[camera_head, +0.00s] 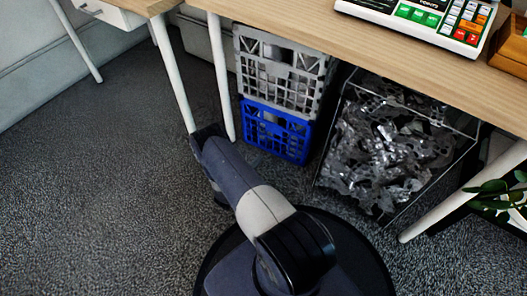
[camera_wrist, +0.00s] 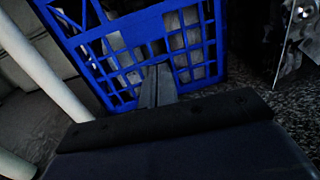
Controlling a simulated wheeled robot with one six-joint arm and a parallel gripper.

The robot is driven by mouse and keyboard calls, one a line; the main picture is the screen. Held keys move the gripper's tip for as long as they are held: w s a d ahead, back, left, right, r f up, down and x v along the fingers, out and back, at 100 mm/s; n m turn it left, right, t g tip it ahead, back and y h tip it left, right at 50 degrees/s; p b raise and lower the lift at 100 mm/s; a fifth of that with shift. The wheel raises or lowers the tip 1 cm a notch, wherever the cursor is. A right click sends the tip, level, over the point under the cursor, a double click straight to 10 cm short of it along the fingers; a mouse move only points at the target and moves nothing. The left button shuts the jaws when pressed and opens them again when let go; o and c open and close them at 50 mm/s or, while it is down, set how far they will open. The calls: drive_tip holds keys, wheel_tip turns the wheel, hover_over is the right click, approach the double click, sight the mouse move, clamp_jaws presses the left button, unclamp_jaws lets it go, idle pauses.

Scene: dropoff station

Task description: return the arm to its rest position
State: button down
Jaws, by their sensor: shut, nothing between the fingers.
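My arm shows in the head view, reaching forward from my base towards the desk legs, low over the carpet. Its far end is dark and the fingers cannot be made out there. In the wrist view my gripper (camera_wrist: 158,84) is shut and empty. The two fingers lie side by side and point at a blue crate (camera_wrist: 130,45). The gap between the fingertips and the crate is hard to judge. The blue crate also shows in the head view (camera_head: 275,131), under the desk.
A grey crate (camera_head: 281,70) is stacked on the blue crate. To its right stands a wire bin (camera_head: 400,150) full of metal scraps. A wooden desk (camera_head: 300,17) with white legs (camera_head: 218,75) is overhead, carrying a cash register (camera_head: 430,18). Carpet (camera_head: 90,180) at left is clear.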

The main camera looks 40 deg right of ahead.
sight(279, 136)
drive_tip(key=shift+s+a, duration=0.25)
drive_tip(key=shift+a, duration=0.45)
drive_tip(key=b+x, duration=0.3)
drive_tip(key=x, duration=1.1)
drive_tip(key=shift+a, duration=0.1)
